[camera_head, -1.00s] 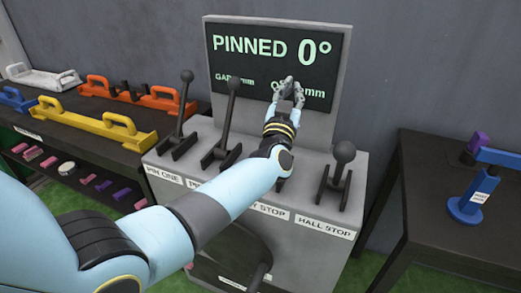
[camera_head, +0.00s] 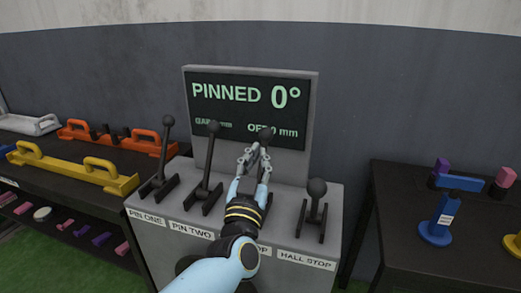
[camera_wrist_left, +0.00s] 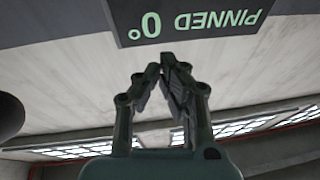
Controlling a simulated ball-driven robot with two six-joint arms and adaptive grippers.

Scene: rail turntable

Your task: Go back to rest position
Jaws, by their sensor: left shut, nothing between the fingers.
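My left gripper (camera_head: 255,148) is shut and empty, in front of the console near the lower edge of its screen. The dark knob (camera_head: 266,134) of one lever shows just behind the fingertips; whether they touch cannot be told. In the left wrist view the fingers (camera_wrist_left: 163,62) converge at their tips, with nothing held and the screen (camera_wrist_left: 190,20) upside down beyond them. In the head view the screen (camera_head: 250,105) reads PINNED 0°; part of its lower line is hidden or blurred. My right gripper is in neither view.
Levers PIN ONE (camera_head: 167,150), PIN TWO (camera_head: 210,165) and HALL STOP (camera_head: 314,205) stand upright beside my arm. A left bench holds a yellow handled bar (camera_head: 75,168) and an orange one (camera_head: 120,137). A right table (camera_head: 440,265) carries a blue stand (camera_head: 440,215).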

